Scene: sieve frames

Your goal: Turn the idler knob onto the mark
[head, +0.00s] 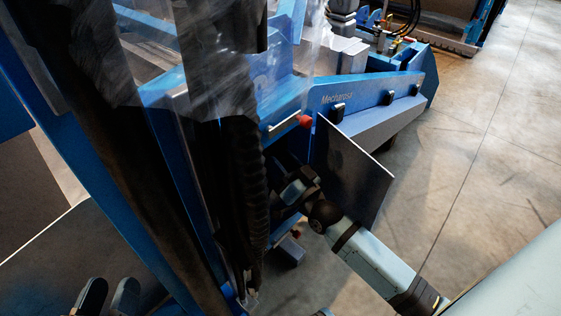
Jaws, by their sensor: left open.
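A small red knob or cap (305,121) sits at the end of a pale bar on the blue machine (300,97). A second small red part (296,234) shows lower down, below my right wrist. I cannot tell which, if either, is the idler knob, and I cannot make out a mark. My left gripper (108,291) is at the bottom left, its two dark fingers apart with nothing seen between them, well away from both red parts. My right arm reaches in from the lower right. Its gripper (286,188) is in shadow by the machine, its fingertips not clear.
Clear plastic strips (225,60) and a dark ribbed hose (243,175) hang before the machine and block part of the view. A grey plate (350,172) stands out close behind my right forearm. Concrete floor (470,150) on the right is open.

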